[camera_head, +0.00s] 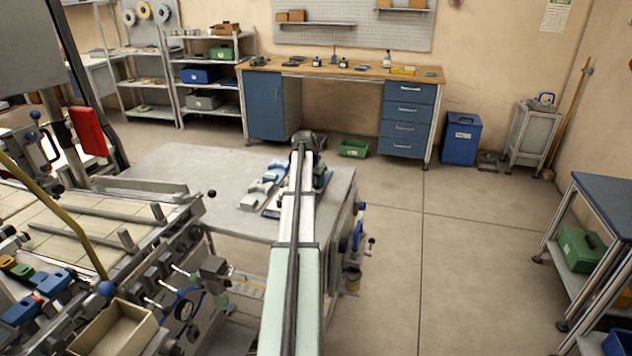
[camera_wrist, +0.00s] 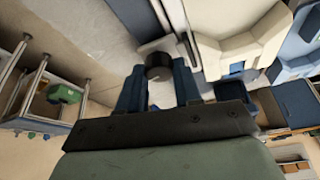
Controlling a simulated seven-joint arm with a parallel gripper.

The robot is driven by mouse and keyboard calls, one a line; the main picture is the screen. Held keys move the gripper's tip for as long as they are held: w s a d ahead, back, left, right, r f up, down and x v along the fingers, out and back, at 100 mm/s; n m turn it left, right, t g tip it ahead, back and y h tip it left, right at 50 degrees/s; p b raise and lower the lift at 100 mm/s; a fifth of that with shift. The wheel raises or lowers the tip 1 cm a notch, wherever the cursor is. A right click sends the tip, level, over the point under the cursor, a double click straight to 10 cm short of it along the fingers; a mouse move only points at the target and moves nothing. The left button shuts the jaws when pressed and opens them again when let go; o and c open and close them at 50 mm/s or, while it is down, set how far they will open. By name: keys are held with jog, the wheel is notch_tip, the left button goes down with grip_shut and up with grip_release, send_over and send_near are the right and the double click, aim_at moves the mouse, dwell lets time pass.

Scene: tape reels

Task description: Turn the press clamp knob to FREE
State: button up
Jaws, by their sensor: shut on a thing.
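My gripper (camera_wrist: 159,82) shows in the wrist view with two blue fingers, one on each side of a dark round knob (camera_wrist: 158,64). It is shut on this knob, which stands by a pale machine body (camera_wrist: 238,42). No FREE mark or pointer can be read, so the knob's setting cannot be told. In the head view my arm reaches out over the grey worktable (camera_head: 185,175). It hides the knob and the fingertips there.
Blue and grey devices (camera_head: 268,178) stand on the worktable left of my arm. A bench with levers and an open tray (camera_head: 118,328) is at the lower left. A green bin (camera_head: 353,147) sits on the floor beyond.

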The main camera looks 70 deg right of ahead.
jog(key=shift+c, duration=1.4)
jog(key=shift+n, duration=0.3)
jog(key=n+t, duration=0.1)
jog(key=n, duration=0.1)
jog(key=n+t, duration=0.1)
jog(key=n, duration=0.1)
jog(key=shift+s+n, duration=0.2)
jog(key=shift+n, duration=0.1)
jog(key=n+t, duration=0.1)
jog(key=n, duration=0.1)
jog(key=n+y, duration=0.1)
jog(key=n, duration=0.2)
jog(key=shift+n+t, duration=0.3)
jog(key=shift+t, duration=0.1)
jog(key=o, duration=1)
jog(key=shift+o, duration=0.2)
jog(key=shift+s+r, duration=0.1)
jog(key=shift+r, duration=0.05)
